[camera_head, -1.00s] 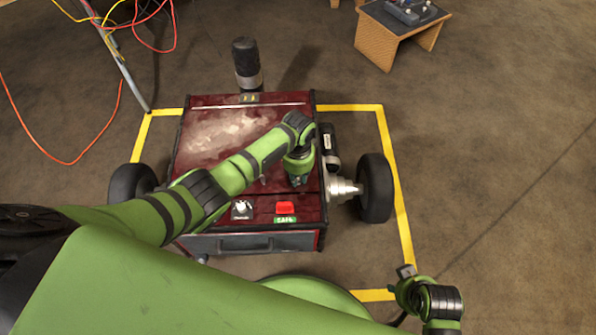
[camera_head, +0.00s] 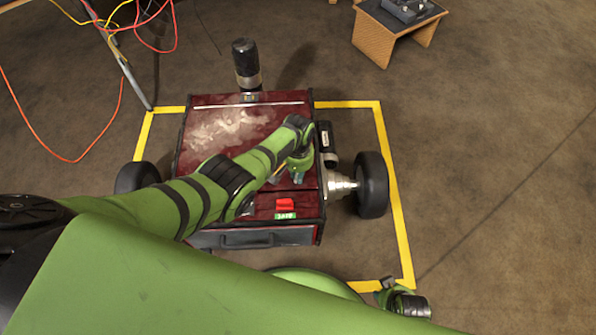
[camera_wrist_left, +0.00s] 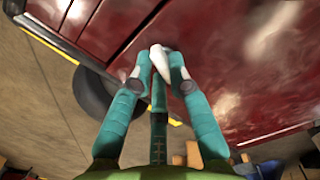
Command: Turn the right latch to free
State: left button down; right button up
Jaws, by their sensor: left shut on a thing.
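The dark red cart (camera_head: 225,150) stands in front of me, its flat lid scuffed pale at the left. My left gripper (camera_head: 298,179) is at the right part of the lid, pointing down. In the left wrist view my left gripper (camera_wrist_left: 163,72) has its teal fingers closed around a pale grey latch handle (camera_wrist_left: 159,58) beside a seam in the red lid. The fingers cover part of the handle. In the head view the gripper hides this latch. Part of my right arm (camera_head: 402,301) shows at the lower right; its fingers cannot be made out.
A red switch (camera_head: 285,204) with a green label (camera_head: 285,216) sits on the cart's near panel. A black cylinder (camera_head: 246,63) stands behind the cart. Wheels (camera_head: 371,185) flank it inside a yellow floor outline (camera_head: 396,200). A small wooden table (camera_head: 377,38) is at the back right.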

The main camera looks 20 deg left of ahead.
pick_arm(q)
jog(key=shift+n, duration=1.6)
pick_arm(e)
jog(key=shift+w, duration=0.15)
pick_arm(q)
jog(key=shift+w, duration=0.1)
pick_arm(e)
jog(key=shift+s+d+f, duration=0.1)
jog(key=shift+s+f, duration=0.1)
jog(key=shift+f, duration=0.05)
pick_arm(q)
jog(key=c, duration=1.2)
grip_release()
pick_arm(e)
jog(key=shift+w+r, duration=0.1)
jog(key=shift+w, duration=0.1)
pick_arm(q)
jog(key=shift+r, duration=0.9)
notch_tip(320, 180, up, 10)
jog(key=shift+w+r, duration=0.15)
